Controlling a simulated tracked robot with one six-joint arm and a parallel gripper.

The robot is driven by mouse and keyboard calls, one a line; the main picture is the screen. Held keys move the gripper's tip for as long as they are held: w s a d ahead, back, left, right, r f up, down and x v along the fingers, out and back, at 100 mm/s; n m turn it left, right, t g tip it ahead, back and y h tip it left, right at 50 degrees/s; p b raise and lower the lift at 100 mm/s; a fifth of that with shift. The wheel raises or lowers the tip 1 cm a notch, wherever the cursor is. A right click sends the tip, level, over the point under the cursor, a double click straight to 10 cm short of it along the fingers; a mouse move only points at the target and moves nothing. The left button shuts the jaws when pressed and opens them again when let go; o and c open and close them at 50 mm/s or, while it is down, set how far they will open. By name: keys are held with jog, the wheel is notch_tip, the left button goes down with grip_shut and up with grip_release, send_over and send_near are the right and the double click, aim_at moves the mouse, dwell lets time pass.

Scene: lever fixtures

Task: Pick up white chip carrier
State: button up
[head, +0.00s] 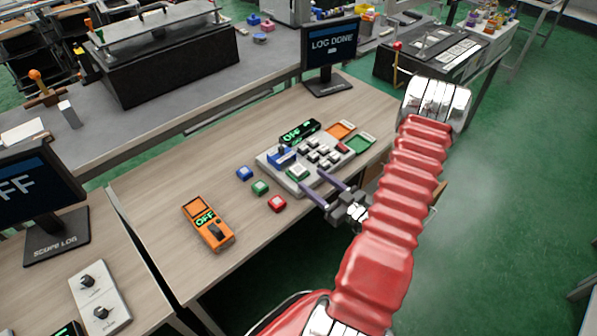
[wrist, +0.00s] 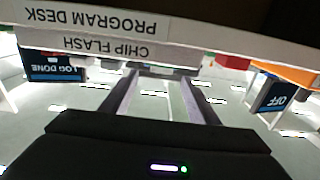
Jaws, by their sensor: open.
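A small white block with a greenish top (head: 298,172) sits at the front of the light grey programmer (head: 270,160) on the wooden desk. It may be the white chip carrier, but it is too small to be sure. My gripper (head: 308,177) is open, its two purple fingers reaching over the desk's front edge, with tips close to that block. I see nothing held. In the wrist view, which is upside down, the open fingers (wrist: 158,74) point at the desk edge labels, and a greyish shape shows between the tips. I cannot tell whether they touch anything.
Blue (head: 244,173), green (head: 260,187) and red (head: 278,203) blocks lie left of the programmer. An orange meter (head: 207,222) reads OFF. Orange (head: 341,131) and green (head: 358,143) trays lie behind right. A monitor (head: 330,50) reads LOG DONE.

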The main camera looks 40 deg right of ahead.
aim_at(302, 173)
jog(key=shift+w+a, duration=0.2)
jog(key=shift+w, duration=2.35)
jog(key=shift+c, duration=0.3)
jog(key=c, duration=1.1)
